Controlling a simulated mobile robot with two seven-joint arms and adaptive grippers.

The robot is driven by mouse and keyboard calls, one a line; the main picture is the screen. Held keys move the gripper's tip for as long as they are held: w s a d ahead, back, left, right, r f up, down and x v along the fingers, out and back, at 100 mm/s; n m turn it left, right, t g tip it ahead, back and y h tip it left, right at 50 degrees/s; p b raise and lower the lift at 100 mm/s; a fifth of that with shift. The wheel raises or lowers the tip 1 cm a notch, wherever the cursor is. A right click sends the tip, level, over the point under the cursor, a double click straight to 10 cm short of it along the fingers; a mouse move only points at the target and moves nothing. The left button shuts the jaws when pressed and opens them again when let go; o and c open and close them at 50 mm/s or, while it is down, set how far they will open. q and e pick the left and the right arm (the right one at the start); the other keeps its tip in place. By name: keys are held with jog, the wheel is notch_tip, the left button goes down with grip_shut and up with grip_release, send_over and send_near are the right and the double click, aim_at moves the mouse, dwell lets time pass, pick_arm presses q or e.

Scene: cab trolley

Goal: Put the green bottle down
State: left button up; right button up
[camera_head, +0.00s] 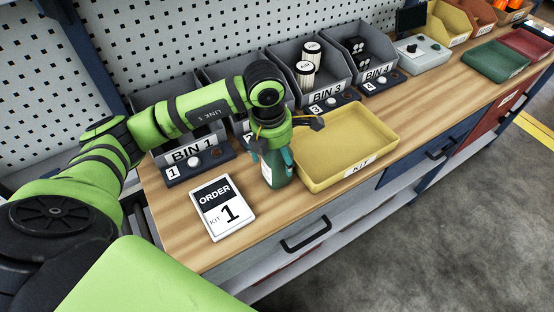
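The green bottle (273,172) is upright at the bench's front part, between the order card (224,208) and the yellow kit tray (345,165). My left gripper (272,150) points down over it from above, with its fingers at the bottle's upper part; it appears shut on the bottle. The gripper hides the bottle's top. I cannot tell whether the bottle's base touches the wooden bench top (193,237) or is slightly above it. My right gripper is not in view.
Grey bins stand along the back, including bin 1 (186,153), bin 3 (325,92) and bin 4 (377,74), with numbered button boxes before them. A control box (424,56) and green tray (496,62) are farther right. Bare wood surrounds the order card.

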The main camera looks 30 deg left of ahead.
pick_arm(q)
jog(key=c, duration=1.2)
jog(key=shift+r, duration=0.1)
